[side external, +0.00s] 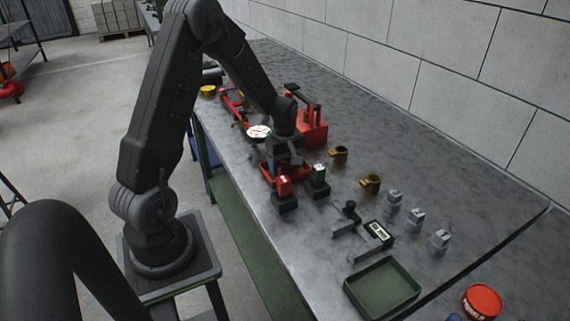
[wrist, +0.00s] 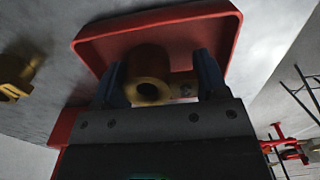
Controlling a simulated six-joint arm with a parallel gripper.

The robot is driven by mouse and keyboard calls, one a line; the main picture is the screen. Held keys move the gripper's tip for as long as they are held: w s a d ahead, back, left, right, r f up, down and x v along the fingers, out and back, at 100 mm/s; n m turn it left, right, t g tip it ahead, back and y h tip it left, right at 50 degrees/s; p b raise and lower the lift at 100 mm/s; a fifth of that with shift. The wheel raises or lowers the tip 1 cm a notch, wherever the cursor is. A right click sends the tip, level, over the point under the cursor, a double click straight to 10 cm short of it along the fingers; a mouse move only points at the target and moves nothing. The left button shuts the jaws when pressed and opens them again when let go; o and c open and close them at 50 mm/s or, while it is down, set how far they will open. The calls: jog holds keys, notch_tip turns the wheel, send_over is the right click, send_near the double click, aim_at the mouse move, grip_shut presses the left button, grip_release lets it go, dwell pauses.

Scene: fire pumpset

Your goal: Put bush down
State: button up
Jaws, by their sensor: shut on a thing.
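My gripper (wrist: 163,78) points down and is shut on a brass-coloured bush (wrist: 147,68), whose round hole faces the wrist camera. The bush is over or inside a red tray (wrist: 232,40) with raised walls; I cannot tell whether it touches the tray's floor. In the side external view my gripper (side external: 283,162) is above the red tray (side external: 266,172), and the held bush is hidden there. Two more brass-coloured pieces, one nearer (side external: 371,184) and one farther (side external: 339,154), stand on the bench to the right of my gripper.
A red-topped block (side external: 284,187) and a green-topped block (side external: 319,178) stand close to my gripper. A red machine (side external: 310,128) and a white dial (side external: 258,132) are behind it. Several grey fittings (side external: 415,219), a black clamp-like tool (side external: 352,212) and a green tray (side external: 382,287) lie nearer the camera.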

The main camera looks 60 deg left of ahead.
aim_at(285, 161)
jog(key=shift+f, duration=0.15)
jog(key=o, duration=1.1)
notch_tip(285, 161, up, 12)
jog(key=s+d+r+m+t, duration=0.1)
jog(key=s+d+r+m, duration=0.25)
jog(key=d+r, duration=0.2)
jog(key=s+d+r+m+t, duration=0.2)
jog(key=d+r+m, duration=0.25)
jog(key=d, duration=0.25)
jog(key=s+d+m+t, duration=0.1)
jog(key=s+d+m, duration=0.5)
jog(key=s+d+r+m+t, duration=0.1)
jog(key=s+d+m, duration=0.2)
jog(key=s+m, duration=0.1)
jog(key=shift+s+t, duration=0.1)
jog(key=shift+t, duration=0.2)
